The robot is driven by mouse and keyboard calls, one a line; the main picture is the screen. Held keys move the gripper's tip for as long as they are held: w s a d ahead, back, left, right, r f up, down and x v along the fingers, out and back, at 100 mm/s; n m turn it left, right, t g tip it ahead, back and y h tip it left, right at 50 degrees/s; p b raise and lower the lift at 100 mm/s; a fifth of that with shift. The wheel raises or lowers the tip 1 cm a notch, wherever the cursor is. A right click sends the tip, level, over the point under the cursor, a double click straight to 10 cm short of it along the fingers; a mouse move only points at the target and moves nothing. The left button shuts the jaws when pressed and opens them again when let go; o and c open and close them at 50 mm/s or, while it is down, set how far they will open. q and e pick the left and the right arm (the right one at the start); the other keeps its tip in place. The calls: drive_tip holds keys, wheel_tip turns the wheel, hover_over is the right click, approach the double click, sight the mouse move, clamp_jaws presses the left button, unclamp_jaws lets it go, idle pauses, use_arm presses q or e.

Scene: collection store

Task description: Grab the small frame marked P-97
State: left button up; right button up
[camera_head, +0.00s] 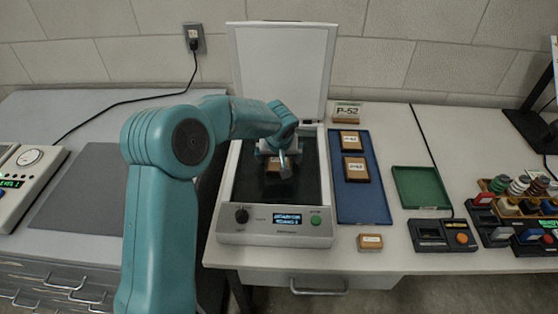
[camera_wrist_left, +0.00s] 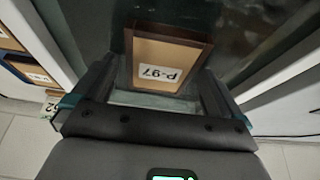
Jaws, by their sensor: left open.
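The small frame marked P-97 (camera_wrist_left: 168,52) has a brown rim and a pale face, and its label appears upside down in the left wrist view. It lies on the dark glass of the scanner (camera_head: 228,232); in the head view the frame (camera_head: 273,165) is partly hidden by my gripper. My left gripper (camera_head: 279,158) is over it. In the left wrist view the open fingers of my left gripper (camera_wrist_left: 160,80) are on either side of the frame's near part. I cannot tell whether they touch it. My right gripper is not in view.
The scanner's white lid (camera_head: 284,75) stands open behind. A blue tray (camera_head: 357,204) with two small frames is at its right, a P-52 sign (camera_head: 347,111) behind it.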

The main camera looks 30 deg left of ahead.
use_arm(q)
drive_tip(key=shift+s+r, duration=0.1)
drive_tip(key=c, duration=1)
drive_tip(key=shift+r, duration=0.1)
